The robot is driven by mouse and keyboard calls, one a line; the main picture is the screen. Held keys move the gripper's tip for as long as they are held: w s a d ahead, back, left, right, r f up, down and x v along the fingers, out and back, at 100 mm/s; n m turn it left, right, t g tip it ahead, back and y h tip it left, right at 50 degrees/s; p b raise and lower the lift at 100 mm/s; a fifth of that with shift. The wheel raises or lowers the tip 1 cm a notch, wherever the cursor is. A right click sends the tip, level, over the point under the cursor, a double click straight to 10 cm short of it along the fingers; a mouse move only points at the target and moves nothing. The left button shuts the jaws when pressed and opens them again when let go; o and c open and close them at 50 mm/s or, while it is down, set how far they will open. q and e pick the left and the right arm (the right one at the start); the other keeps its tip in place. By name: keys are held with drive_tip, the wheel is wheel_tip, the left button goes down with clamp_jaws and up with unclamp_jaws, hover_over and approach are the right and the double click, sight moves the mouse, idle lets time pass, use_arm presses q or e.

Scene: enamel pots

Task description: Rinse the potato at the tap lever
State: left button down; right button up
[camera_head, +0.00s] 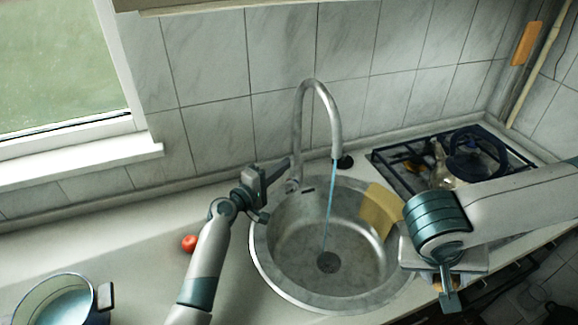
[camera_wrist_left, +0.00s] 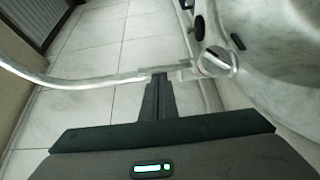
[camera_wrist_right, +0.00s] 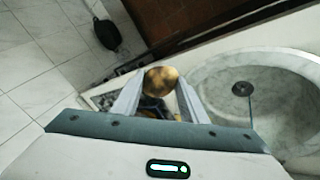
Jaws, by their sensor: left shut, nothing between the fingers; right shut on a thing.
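The tap (camera_head: 333,115) arches over the round sink (camera_head: 275,265), and a thin blue stream of water (camera_head: 331,195) falls from its spout to the drain. My left gripper (camera_head: 277,171) is shut and empty beside the tap's base. In the left wrist view its closed fingers (camera_wrist_left: 157,85) are close to the tap lever (camera_wrist_left: 180,70); I cannot tell whether they touch it. My right gripper (camera_wrist_right: 155,95) is shut on the brown potato (camera_wrist_right: 161,79), at the right of the sink and away from the stream. In the head view the right gripper mostly hides the potato.
A yellow sheet-like thing (camera_head: 380,208) lies at the sink's right rim. A tomato (camera_head: 189,243) and a pot (camera_head: 33,300) are on the left counter. The sink bowl is clear.

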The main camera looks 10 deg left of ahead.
drive_tip(key=shift+d+r+p, duration=0.1)
drive_tip(key=shift+r+p, duration=0.25)
drive_tip(key=shift+r, duration=0.05)
use_arm(q)
drive_tip(key=v, duration=1.2)
